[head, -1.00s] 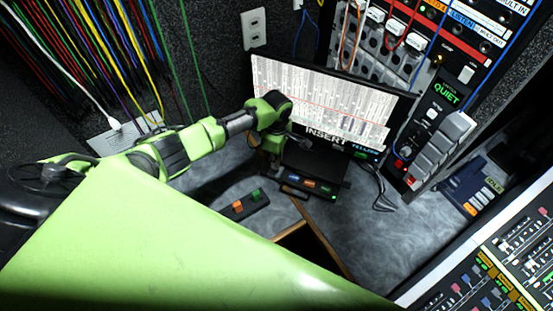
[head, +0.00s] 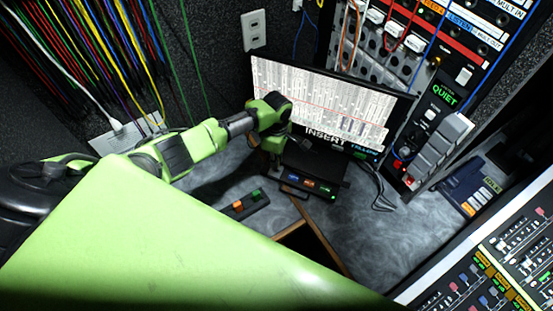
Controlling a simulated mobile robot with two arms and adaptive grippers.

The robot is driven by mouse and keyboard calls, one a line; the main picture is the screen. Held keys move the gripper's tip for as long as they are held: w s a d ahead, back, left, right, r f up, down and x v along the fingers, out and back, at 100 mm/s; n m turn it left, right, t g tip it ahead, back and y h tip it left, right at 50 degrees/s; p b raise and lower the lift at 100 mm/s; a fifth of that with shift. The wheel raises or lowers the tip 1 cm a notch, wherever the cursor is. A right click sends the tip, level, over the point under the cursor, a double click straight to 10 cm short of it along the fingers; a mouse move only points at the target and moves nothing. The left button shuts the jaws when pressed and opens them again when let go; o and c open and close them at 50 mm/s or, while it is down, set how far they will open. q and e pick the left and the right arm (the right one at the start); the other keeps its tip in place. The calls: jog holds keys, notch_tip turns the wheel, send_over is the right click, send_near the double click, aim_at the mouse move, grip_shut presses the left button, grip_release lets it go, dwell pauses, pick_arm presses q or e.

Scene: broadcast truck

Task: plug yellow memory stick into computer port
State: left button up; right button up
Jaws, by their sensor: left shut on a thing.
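My left gripper (head: 274,163) is shut, pointing down at the left end of the black computer (head: 318,168) below the monitor. What it holds is hidden by the fingers and too small to make out. No yellow memory stick shows elsewhere, so I take the held thing to be that stick. The computer's front has blue, orange and green coloured spots and a small green light. I cannot tell whether the gripper or stick touches a port. The monitor (head: 335,105) reads "INSERT YELLOW". My right gripper is out of view.
A dark holder (head: 257,207) with orange and green pieces lies on the grey desk left of the computer. A rack (head: 440,60) with cables stands behind right. A desk phone (head: 468,188) and mixing console (head: 500,265) are at right. Desk between computer and phone is mostly clear.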

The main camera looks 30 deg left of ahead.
pick_arm(q)
jog(key=shift+f+b, duration=0.65)
jog(key=shift+f, duration=0.75)
jog(key=o, duration=0.9)
jog(key=shift+r, duration=0.1)
jog(key=shift+r, duration=0.1)
notch_tip(320, 180, up, 12)
jog(key=shift+f, duration=0.1)
dwell(0.5)
